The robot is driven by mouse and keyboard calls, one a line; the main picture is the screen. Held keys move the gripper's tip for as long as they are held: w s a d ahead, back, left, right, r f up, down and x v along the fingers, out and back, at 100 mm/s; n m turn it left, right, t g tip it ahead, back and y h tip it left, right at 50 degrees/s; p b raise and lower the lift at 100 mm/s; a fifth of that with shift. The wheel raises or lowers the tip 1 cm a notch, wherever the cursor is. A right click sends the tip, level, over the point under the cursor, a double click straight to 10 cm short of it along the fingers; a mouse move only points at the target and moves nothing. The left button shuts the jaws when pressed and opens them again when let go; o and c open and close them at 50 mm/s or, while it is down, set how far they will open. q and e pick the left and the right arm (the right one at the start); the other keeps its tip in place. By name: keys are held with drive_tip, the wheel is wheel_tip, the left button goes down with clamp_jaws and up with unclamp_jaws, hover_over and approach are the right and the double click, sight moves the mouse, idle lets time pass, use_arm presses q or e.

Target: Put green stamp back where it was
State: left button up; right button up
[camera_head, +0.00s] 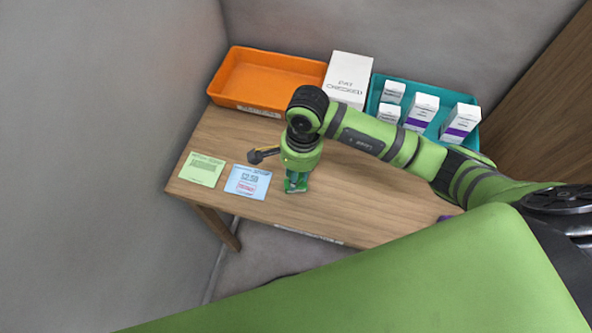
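The green stamp (292,186) is at the front middle of the wooden table, just right of a light blue sheet. My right arm comes in from the right, and its gripper (297,176) points down at the stamp. The wrist covers most of the gripper and the upper part of the stamp. The fingers are at the stamp, but I cannot tell whether they are closed on it, or whether the stamp touches the table. My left gripper is not in view.
The light blue sheet (247,182) bears blue and red marks; a pale green sheet (202,169) lies left of it. An empty orange tray (232,99), a white box (349,74) and a teal tray (374,93) with several small boxes line the back. A purple thing (446,218) is partly hidden.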

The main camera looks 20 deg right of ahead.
drive_tip(key=shift+f, duration=0.1)
drive_tip(key=shift+f, duration=0.1)
drive_tip(key=o, duration=0.9)
